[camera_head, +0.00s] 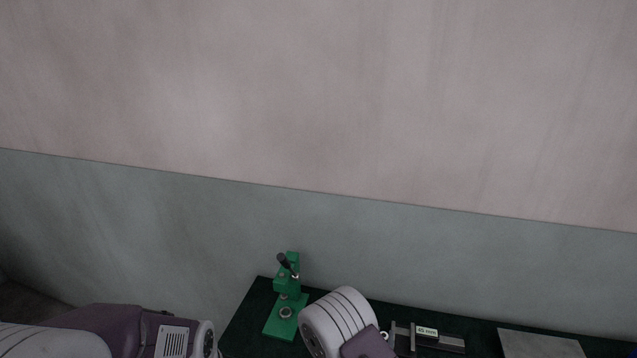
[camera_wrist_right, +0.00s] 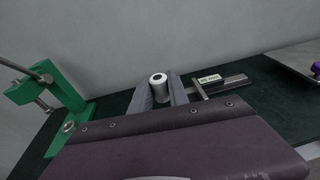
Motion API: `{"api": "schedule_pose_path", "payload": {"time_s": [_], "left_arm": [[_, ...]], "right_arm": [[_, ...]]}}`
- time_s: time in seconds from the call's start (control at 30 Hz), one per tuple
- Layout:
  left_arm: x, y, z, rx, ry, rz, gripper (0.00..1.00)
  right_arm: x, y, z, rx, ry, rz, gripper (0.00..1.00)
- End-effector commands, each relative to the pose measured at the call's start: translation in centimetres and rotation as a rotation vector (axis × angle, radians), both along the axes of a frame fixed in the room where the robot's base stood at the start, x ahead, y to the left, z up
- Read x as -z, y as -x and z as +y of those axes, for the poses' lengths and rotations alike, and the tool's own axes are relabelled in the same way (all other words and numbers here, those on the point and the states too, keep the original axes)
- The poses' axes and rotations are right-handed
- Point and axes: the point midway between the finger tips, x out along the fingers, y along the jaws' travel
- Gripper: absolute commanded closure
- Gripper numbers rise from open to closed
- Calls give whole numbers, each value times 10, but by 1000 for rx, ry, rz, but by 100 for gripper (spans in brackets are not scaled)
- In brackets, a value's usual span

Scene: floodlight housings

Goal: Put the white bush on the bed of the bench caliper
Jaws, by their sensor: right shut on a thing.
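The white bush (camera_wrist_right: 158,84) is a short cylinder with a dark bore, seen in the right wrist view. My right gripper (camera_wrist_right: 160,92) is shut on it, with one grey finger on each side. In the head view a small white ring shape (camera_head: 384,335) shows beside my right wrist; the fingers are mostly hidden there. The bench caliper (camera_wrist_right: 222,87) lies just right of the bush, with a label on it and a long grey bar. It also shows in the head view (camera_head: 440,341). I cannot tell the gap between bush and caliper. My left gripper is out of view.
A green clamp-like fixture (camera_head: 286,300) with a dark handle stands left of my right arm; it also shows in the right wrist view (camera_wrist_right: 62,95). A grey plate (camera_head: 540,344) lies right of the caliper. A wall rises behind the dark green bench top (camera_head: 480,328).

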Motion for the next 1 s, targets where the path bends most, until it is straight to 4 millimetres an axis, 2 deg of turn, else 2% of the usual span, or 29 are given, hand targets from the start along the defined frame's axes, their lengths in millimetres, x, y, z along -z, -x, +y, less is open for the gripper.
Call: {"api": "schedule_pose_path", "payload": {"time_s": [0.07, 0.2, 0.5, 0.87, 1.0], "left_arm": [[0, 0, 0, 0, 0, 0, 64], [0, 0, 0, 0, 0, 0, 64], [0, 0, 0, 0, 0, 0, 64], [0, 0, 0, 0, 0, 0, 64], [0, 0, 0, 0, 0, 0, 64]], "right_arm": [[-12, -2, 15, 43, -11, -7, 100], [-13, 8, 14, 190, -5, -1, 100], [16, 48, -17, 519, 1, 5, 100], [21, 53, -20, 536, 0, 1, 100], [9, 43, -15, 494, -1, 1, 100]]}}
